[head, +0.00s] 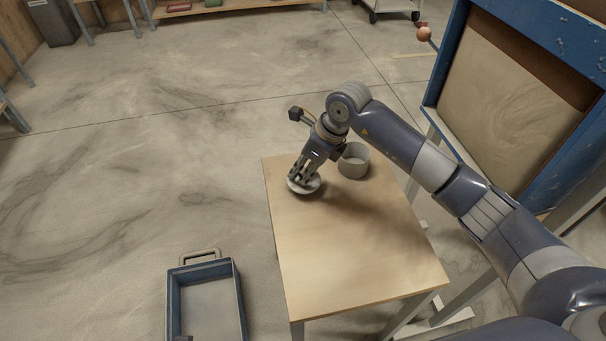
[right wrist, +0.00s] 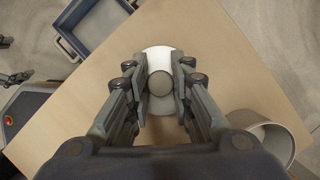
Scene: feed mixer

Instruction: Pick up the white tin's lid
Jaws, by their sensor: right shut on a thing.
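The white tin's lid (head: 304,186) is a round white disc near the far left part of the wooden table. In the right wrist view the lid (right wrist: 158,57) has a round grey knob (right wrist: 160,82) at its middle. My right gripper (head: 302,178) points down at it, with its fingers (right wrist: 160,78) on both sides of the knob, shut on it. I cannot tell whether the lid touches the table. The white tin (head: 354,160) stands open, just right of the gripper; its rim also shows in the right wrist view (right wrist: 282,137).
The wooden table (head: 350,240) has clear room at its near half. A blue tray with a handle (head: 172,300) is on the floor to the left. A blue-framed machine (head: 448,60) stands to the right of the table.

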